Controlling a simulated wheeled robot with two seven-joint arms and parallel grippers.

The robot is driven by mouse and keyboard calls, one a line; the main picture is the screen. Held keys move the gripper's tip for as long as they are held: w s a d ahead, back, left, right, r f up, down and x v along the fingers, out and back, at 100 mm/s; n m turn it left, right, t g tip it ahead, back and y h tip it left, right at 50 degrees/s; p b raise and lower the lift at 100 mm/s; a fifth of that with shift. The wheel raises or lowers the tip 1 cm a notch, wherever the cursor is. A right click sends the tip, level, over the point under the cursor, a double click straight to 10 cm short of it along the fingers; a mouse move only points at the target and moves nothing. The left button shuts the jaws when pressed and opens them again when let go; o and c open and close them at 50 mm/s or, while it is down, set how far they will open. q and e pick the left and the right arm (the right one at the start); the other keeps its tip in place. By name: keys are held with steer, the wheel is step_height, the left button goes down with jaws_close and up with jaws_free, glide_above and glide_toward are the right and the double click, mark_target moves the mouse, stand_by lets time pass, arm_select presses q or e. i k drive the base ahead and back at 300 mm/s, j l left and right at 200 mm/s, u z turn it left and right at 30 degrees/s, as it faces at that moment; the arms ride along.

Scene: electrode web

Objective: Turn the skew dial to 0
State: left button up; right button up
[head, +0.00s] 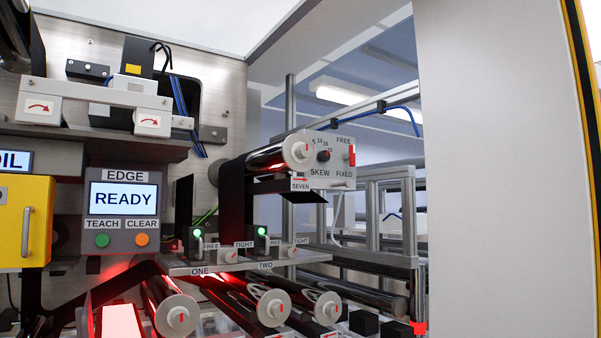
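The skew dial (323,156) is a small dark knob on a light grey panel (343,174) marked SKEW, right of the middle of the head view. Small numbers stand along its upper side; 5, 10 and 15 seem readable. The 0 mark cannot be made out, and which mark the dial points to is too small to tell. The end of the roller labelled SEVEN (298,150) stands just left of the dial. Neither of my grippers shows in the view.
A red lever (351,156) between FREE and FIXED sits right of the dial. An EDGE screen (123,198) reading READY is at the left. Rollers (180,315) and the ONE and TWO shelf (235,264) lie below. A pale wall panel (500,170) fills the right.

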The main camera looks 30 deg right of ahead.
mark_target(324, 156)
steer(key=i+l, duration=0.25)
steer(key=i, duration=0.2)
steer(key=i+l, duration=0.25)
steer(key=i, duration=0.2)
steer(key=i+l, duration=0.25)
steer(key=i, duration=0.2)
steer(key=z, duration=2.7)
